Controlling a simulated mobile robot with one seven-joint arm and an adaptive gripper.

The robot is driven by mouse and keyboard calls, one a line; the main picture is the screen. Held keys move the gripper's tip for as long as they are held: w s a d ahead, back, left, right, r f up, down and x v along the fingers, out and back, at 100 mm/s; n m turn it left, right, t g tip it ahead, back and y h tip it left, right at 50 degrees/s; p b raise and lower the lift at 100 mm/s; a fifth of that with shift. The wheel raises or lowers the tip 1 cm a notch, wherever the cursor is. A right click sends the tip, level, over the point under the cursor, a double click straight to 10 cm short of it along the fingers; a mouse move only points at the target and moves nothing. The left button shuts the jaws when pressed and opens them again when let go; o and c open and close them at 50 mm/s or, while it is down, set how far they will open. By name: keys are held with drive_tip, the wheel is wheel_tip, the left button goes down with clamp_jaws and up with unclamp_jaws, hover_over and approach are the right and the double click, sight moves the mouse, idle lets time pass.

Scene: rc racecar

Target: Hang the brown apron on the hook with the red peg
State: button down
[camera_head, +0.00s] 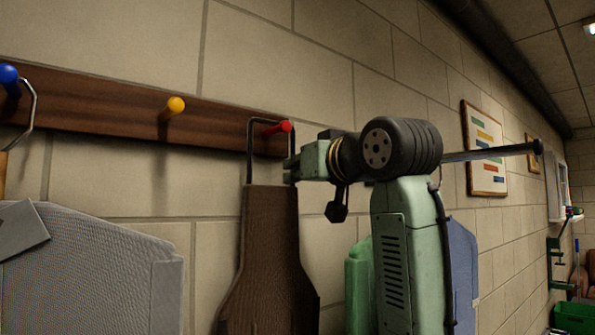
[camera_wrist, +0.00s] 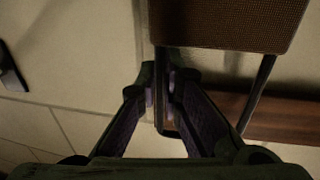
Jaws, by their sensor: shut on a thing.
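The brown apron (camera_head: 270,235) hangs upright by a dark rectangular loop (camera_head: 249,150) in the head view. The red peg (camera_head: 284,127) is at the right end of the wooden rail, and its tip shows inside the loop's upper right corner. I cannot tell whether the loop rests on the peg. My gripper (camera_head: 291,168) reaches in from the right at the loop's right side. In the wrist view my gripper (camera_wrist: 163,88) is shut on one side bar of the loop, below the apron's brown edge (camera_wrist: 225,22). The peg is not visible there.
The wooden rail (camera_head: 120,105) also carries a yellow peg (camera_head: 175,106), which is bare, and a blue peg (camera_head: 8,74) with a metal loop on it. A grey apron (camera_head: 90,270) hangs at the left. Blue cloth (camera_head: 462,270) shows behind my arm.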

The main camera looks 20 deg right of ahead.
drive_tip(key=c, duration=1.7)
unclamp_jaws()
drive_tip(key=shift+o, duration=0.2)
drive_tip(key=s+d, duration=0.2)
drive_tip(key=s, duration=1)
